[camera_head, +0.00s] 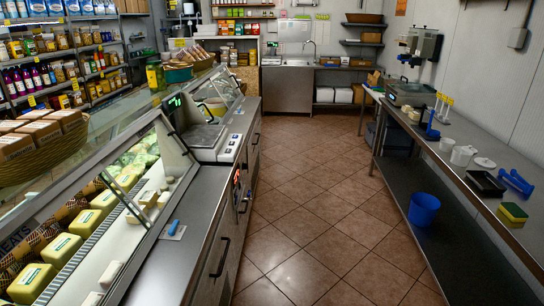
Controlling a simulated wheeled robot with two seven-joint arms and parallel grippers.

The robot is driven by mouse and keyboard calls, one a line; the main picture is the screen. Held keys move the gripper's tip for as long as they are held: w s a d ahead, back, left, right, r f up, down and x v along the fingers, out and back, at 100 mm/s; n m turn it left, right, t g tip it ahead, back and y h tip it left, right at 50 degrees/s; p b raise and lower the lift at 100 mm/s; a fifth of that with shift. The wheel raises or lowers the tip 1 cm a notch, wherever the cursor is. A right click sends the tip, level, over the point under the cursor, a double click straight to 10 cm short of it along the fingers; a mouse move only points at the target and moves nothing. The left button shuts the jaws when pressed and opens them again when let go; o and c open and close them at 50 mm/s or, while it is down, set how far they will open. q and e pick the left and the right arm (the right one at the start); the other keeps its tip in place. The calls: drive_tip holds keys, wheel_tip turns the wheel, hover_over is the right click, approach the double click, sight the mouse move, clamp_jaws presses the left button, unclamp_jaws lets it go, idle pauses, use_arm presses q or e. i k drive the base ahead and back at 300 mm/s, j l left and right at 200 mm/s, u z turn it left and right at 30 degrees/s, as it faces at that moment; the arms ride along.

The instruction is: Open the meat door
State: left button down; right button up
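The deli display case stands on the left; a partly cut-off sign reading "EATS" (18,238) shows at its lower left. A framed glass panel (130,178) slants over the case, above yellow and green blocks (62,250). I cannot tell whether this panel is open or shut. The steel counter beside the case has front doors or drawers with dark bar handles, one near (220,258) and one farther off (244,202); these fronts look shut. I cannot tell which of these is the meat door. Neither of my grippers is in view.
A tiled aisle (320,215) runs clear down the middle. On the right, a long steel table (462,180) holds a sponge (513,214), white cups and a blue tool; a blue bucket (423,208) stands on its lower shelf. A sink unit (288,88) is at the back.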

sight(12, 240)
drive_tip(key=u, duration=1.5)
